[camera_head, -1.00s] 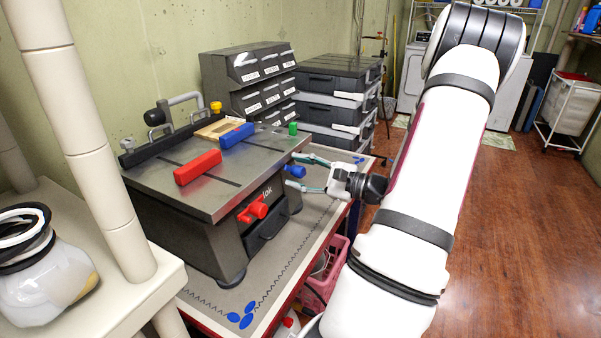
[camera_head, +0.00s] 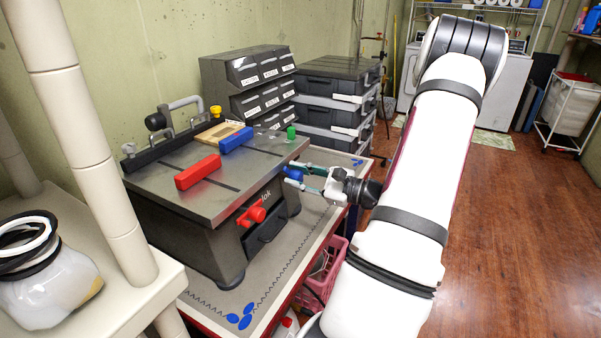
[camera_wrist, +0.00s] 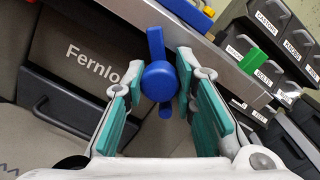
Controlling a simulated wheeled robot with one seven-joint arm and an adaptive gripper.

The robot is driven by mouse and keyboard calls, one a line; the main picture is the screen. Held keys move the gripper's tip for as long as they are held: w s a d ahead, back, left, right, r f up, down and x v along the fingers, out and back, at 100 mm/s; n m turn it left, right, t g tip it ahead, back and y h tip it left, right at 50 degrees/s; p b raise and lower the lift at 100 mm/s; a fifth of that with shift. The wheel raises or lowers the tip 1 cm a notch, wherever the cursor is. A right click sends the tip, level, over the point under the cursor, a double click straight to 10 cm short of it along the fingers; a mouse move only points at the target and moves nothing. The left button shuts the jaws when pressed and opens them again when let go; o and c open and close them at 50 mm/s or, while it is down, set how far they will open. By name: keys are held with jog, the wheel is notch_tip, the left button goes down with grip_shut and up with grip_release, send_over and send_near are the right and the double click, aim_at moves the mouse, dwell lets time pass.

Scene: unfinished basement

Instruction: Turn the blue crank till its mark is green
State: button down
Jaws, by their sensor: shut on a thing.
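The blue crank (camera_head: 292,174) sticks out of the right side of a grey bench machine, below its top. In the wrist view the blue crank (camera_wrist: 159,80) shows a round knob and an arm reaching up and left. My gripper (camera_head: 301,177) is at the crank, with its two teal-padded fingers on either side of the knob, shut on it. In the wrist view my gripper (camera_wrist: 158,88) points at the machine's side. I cannot make out a mark on the crank itself. A small green piece (camera_head: 291,132) stands at the tabletop's right corner.
Red (camera_head: 198,172) and blue (camera_head: 236,139) blocks lie on the machine top (camera_head: 210,205). Dark drawer bins (camera_head: 262,80) and stacked cases (camera_head: 338,85) stand behind. A pink basket (camera_head: 324,272) is below; floor at right is open.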

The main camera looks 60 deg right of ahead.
jog(key=m+p, duration=0.3)
jog(key=m, duration=0.1)
jog(key=shift+s+m, duration=0.1)
jog(key=shift+m, duration=0.3)
jog(key=m+p, duration=0.3)
jog(key=m, duration=0.1)
jog(key=shift+m, duration=0.4)
jog(key=m+h+p, duration=0.1)
jog(key=m+p, duration=0.1)
jog(key=m, duration=0.2)
jog(key=shift+m+t, duration=0.3)
jog(key=shift+t, duration=0.1)
jog(key=shift+d+m+p, duration=0.1)
jog(key=shift+m+p, duration=0.8)
jog(key=shift+m, duration=1.1)
jog(key=c, duration=1.3)
grip_release()
jog(key=s, duration=1.1)
jog(key=shift+s+d+f, duration=0.4)
jog(key=shift+f, duration=0.05)
